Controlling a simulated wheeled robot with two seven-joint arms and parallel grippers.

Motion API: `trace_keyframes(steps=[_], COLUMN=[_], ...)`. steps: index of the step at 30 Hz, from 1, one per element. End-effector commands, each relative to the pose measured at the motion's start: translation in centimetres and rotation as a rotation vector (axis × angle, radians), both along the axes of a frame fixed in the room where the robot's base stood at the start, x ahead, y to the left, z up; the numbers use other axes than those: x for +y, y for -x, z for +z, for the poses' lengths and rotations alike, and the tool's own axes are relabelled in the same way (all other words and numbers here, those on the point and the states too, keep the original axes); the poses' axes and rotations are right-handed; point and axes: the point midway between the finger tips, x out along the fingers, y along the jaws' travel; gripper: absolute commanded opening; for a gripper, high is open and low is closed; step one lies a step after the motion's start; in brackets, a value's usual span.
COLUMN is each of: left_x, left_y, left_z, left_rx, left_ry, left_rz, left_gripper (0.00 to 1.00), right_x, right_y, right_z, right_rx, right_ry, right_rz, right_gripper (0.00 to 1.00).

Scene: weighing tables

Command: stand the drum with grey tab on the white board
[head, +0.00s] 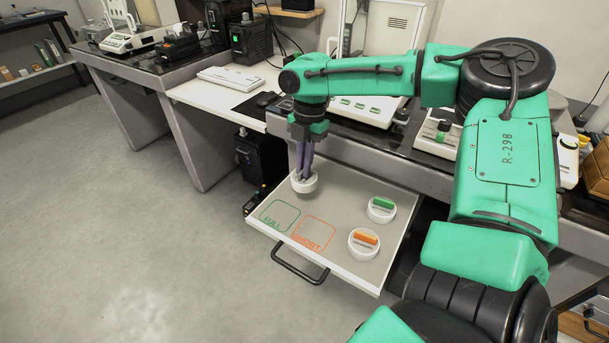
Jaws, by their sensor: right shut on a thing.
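My right gripper (304,168) points down over the back left of a pulled-out pale board (338,205) with a dark handle. It is shut on a white drum (304,185). The fingers hide the drum's tab, so I cannot tell its colour. The drum looks upright, at or just above the board; I cannot tell if it touches. A white drum with a green tab (381,210) and one with an orange tab (364,245) stand on the board's right part. My left gripper is not in view.
The board's front left has a green outlined square (280,215) marked FULL and an orange one (314,233) marked SHORT, both empty. Behind are a weighing device (365,110) and a dark tabletop (350,140). A keyboard (230,78) lies on the desk to the left.

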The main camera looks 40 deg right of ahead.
Motion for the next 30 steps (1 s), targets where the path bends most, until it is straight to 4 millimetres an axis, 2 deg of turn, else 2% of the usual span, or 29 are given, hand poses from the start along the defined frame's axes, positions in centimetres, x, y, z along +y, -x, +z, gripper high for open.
trace_keyframes(steps=[4,8,12,13,15,25,28,30], left_x=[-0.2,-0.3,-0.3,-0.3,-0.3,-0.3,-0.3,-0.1], left_y=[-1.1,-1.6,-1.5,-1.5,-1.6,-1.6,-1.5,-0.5], left_z=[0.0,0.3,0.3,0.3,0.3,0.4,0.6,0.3], left_rx=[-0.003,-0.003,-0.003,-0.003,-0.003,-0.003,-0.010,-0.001], left_ry=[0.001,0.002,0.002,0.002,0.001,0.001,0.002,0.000], left_rz=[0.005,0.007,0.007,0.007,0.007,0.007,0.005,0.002], left_gripper=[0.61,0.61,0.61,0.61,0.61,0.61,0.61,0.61], right_x=[0.0,0.0,0.0,0.0,0.0,0.0,-0.2,-0.4], right_y=[0.1,0.1,0.1,0.1,0.1,0.0,-0.1,-0.2], right_z=[-3.1,-4.2,-4.2,-4.2,-4.2,-3.8,-2.5,-0.9], right_rx=[0.004,0.002,0.002,0.003,0.003,0.000,-0.002,-0.004], right_ry=[0.000,0.000,0.000,0.000,0.000,-0.001,-0.001,-0.001], right_rz=[0.001,0.000,0.000,0.000,0.000,0.000,-0.001,-0.001], right_gripper=[0.00,0.00,0.00,0.17,0.39,0.39,0.39,0.39])
